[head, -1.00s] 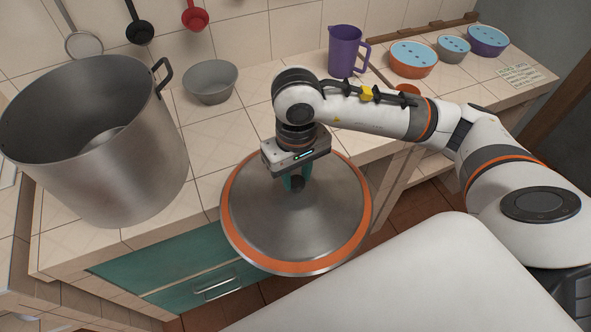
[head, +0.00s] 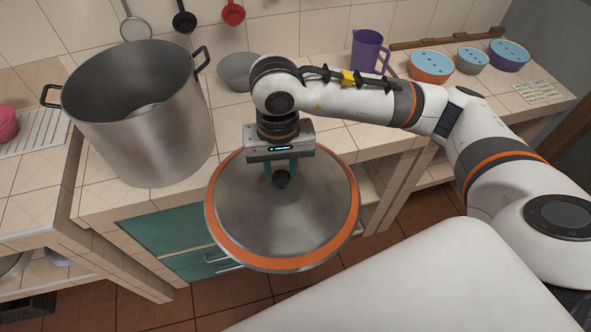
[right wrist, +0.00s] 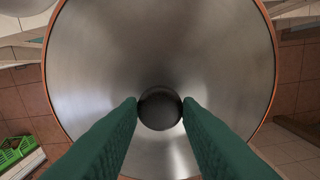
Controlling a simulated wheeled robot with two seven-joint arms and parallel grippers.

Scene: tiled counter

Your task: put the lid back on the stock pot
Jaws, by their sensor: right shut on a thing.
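The stock pot (head: 150,135) is a tall steel pot with dark side handles, standing open on the tiled counter at the left of the head view. The lid (head: 310,225) is a steel disc with an orange rim and a dark round knob. My right gripper (head: 282,176) is shut on the lid's knob and holds the lid in the air in front of the counter edge, right of the pot and apart from it. In the right wrist view the green fingers touch both sides of the knob (right wrist: 160,108), and the lid fills most of the picture. My left gripper is not in view.
A grey bowl (head: 238,70) sits behind the pot's right side. A purple jug (head: 368,52) and lidded bowls (head: 431,66) stand farther right. Utensils hang on the tiled wall. A pink container (head: 6,123) and drying rack (head: 38,132) are at the left.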

